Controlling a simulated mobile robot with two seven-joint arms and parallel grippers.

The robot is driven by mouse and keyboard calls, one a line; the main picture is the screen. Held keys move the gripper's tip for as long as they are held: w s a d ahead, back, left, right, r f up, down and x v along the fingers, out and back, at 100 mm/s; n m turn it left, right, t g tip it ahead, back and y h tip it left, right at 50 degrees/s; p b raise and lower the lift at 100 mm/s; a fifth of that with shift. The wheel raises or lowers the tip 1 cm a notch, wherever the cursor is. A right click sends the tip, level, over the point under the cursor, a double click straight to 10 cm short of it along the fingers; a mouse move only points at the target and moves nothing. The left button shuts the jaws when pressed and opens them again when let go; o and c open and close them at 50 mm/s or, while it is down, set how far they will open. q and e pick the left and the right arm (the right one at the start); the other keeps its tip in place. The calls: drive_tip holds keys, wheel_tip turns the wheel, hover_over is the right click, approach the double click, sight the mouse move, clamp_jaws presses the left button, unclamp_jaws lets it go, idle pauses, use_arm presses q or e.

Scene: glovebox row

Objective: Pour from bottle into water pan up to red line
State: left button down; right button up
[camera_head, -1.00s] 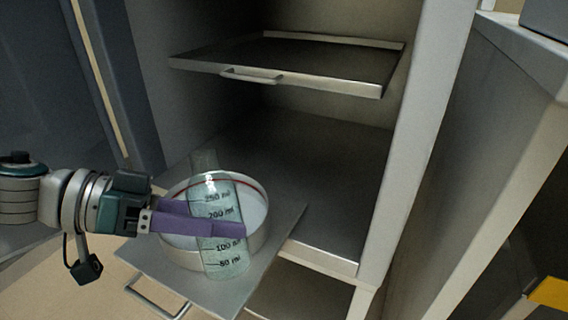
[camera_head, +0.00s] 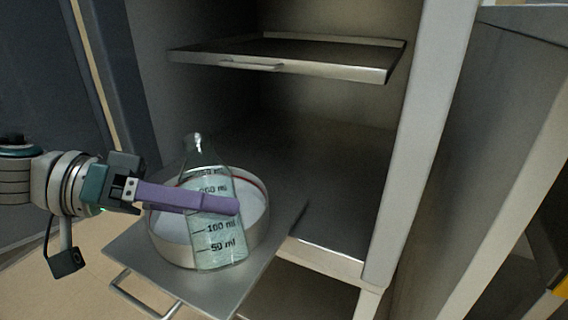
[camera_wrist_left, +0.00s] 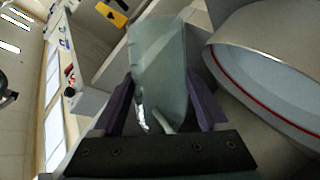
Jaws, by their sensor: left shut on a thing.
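My left gripper (camera_head: 236,206), with purple fingers, is shut on a clear glass bottle (camera_head: 222,248) with volume marks. The bottle is nearly upright with its neck leaning a little left, in front of the water pan in the head view. The bottle (camera_wrist_left: 158,70) also shows between the fingers in the left wrist view. The water pan (camera_head: 170,225) is a round white and metal dish with a red line inside its wall. In the left wrist view, the pan (camera_wrist_left: 270,35) is beside the bottle at right. The pan's water level is hard to tell. My right gripper is out of view.
The pan stands on a pulled-out metal shelf (camera_head: 245,285) with a handle (camera_head: 140,297). Above it is another metal shelf (camera_head: 300,62) inside the cabinet. A cabinet side wall (camera_head: 425,140) rises at right. The cabinet space behind the pan is empty.

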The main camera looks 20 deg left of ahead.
use_arm(q)
drive_tip(key=shift+s+d+f+n+g+h+b, duration=0.15)
drive_tip(key=shift+s+d+f+n+h+b, duration=0.2)
drive_tip(key=shift+n+b, duration=0.55)
drive_tip(key=shift+f+n+g+h+b, duration=0.15)
drive_tip(key=shift+n+h+b, duration=0.3)
drive_tip(key=shift+b, duration=0.85)
idle(0.6)
drive_tip(key=shift+n+h+b, duration=0.3)
drive_tip(key=shift+n+b, duration=0.25)
drive_tip(key=shift+b, duration=0.4)
idle(0.5)
drive_tip(key=shift+w+a+r+n+h, duration=0.3)
drive_tip(key=shift+w+a+r+n, duration=0.15)
drive_tip(key=shift+r+n, duration=0.3)
idle(1.2)
drive_tip(key=shift+f+n+h, duration=0.15)
drive_tip(key=shift+n+h, duration=0.15)
drive_tip(key=shift+n, duration=0.15)
idle(1.3)
